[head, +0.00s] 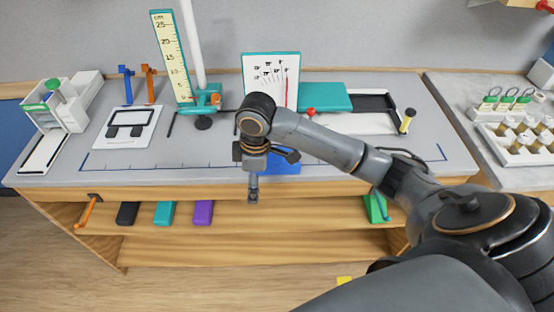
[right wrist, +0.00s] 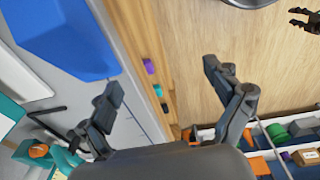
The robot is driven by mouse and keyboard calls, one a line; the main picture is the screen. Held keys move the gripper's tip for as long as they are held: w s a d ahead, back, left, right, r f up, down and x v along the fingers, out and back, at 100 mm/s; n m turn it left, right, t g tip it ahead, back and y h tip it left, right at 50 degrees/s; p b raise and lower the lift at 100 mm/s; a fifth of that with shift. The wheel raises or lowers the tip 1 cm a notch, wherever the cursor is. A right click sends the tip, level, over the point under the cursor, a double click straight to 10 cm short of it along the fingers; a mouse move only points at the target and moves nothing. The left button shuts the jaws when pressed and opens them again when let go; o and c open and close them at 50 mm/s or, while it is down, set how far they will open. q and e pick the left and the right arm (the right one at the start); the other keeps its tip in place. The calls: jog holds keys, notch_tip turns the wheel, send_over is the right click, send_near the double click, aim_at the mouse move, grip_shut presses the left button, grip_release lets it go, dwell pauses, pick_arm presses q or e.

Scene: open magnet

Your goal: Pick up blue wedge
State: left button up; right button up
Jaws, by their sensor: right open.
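The blue wedge (head: 284,168) sits at the front edge of the grey bench top in the head view, partly hidden behind my right gripper (head: 271,176). In the right wrist view the blue wedge (right wrist: 62,38) fills the upper left, cut off by the frame edge. My right gripper (right wrist: 163,82) has its fingers spread wide with nothing between them. The wedge lies outside the fingers, beyond the left one, apart from it as far as I can tell. A small dark claw (right wrist: 305,20) at the upper right of the wrist view may be my left gripper; its jaws are unclear.
A shelf below the bench top holds a black block (head: 128,213), a teal block (head: 165,213) and a purple block (head: 203,212). A ruler stand (head: 173,60), a white chart board (head: 270,80) and a teal box (head: 322,97) stand behind. The bench front left is mostly clear.

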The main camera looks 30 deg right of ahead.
notch_tip(320, 180, up, 11)
jog(key=g, duration=0.1)
send_over(278, 155)
jog(key=shift+h, duration=0.4)
jog(key=f, duration=0.2)
jog(key=f+p, duration=0.1)
jog(key=f, duration=0.4)
jog(key=shift+d+f, duration=0.25)
jog(key=shift+f, duration=0.1)
notch_tip(278, 155, down, 4)
jog(key=shift+w+a+f+p, duration=0.1)
jog(key=shift+w+a+p, duration=0.05)
jog(key=shift+p, duration=0.9)
jog(key=shift+f, duration=0.55)
pick_arm(q)
jog(key=r, duration=0.2)
jog(key=s+r, duration=0.1)
jog(key=shift+d+r, duration=0.1)
jog(key=shift+d, duration=0.15)
pick_arm(e)
jog(key=c, duration=1.3)
jog(key=shift+r, duration=0.2)
